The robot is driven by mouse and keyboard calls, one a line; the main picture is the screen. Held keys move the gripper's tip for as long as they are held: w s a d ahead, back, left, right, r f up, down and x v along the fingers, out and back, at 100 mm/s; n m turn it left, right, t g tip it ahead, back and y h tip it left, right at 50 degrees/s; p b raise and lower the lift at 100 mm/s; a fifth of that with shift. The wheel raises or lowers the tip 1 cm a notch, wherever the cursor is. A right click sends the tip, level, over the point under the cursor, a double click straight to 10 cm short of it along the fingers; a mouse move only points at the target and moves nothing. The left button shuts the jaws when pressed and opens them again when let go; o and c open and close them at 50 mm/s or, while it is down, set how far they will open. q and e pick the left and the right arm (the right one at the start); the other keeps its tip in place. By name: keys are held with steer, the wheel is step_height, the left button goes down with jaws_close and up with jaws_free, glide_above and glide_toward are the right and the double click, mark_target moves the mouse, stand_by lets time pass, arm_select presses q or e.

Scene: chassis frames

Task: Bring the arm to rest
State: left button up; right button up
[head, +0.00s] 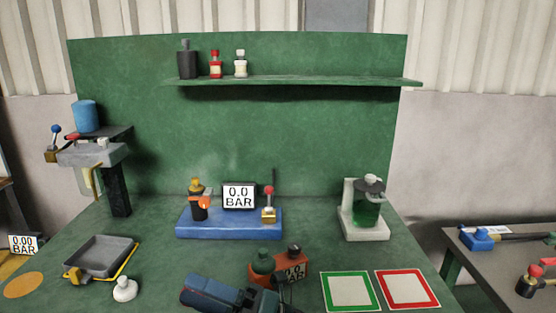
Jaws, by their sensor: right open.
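My right gripper (216,292) shows at the bottom centre, low over the front of the green bench (320,232), dark blue and partly cut off by the lower edge. It is open, and I see nothing held in it. My left gripper is not in view.
A blue base (229,223) carries a 0.0 BAR display (238,196). A grey tray (103,257) and white bottle (124,289) are left. Green-framed (325,290) and red-framed (434,298) squares are right, bare. A white stand (364,229) is behind them.

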steer(key=w+d+f+m+t+h, duration=0.2)
steer(key=d+f+m+t+h, duration=1.15)
steer(key=m, duration=1.15)
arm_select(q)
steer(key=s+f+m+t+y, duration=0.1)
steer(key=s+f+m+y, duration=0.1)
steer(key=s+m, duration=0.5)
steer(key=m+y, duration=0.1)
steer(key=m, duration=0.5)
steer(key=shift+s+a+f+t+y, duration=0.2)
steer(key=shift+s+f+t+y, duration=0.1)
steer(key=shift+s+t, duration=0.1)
arm_select(e)
steer(key=s+d+f+m+g+h, duration=0.5)
steer(key=s+d+f+m, duration=0.5)
steer(key=f, duration=0.6)
steer(key=shift+s+d+h, duration=0.35)
steer(key=shift+s+d, duration=0.75)
steer(key=shift+s, duration=0.1)
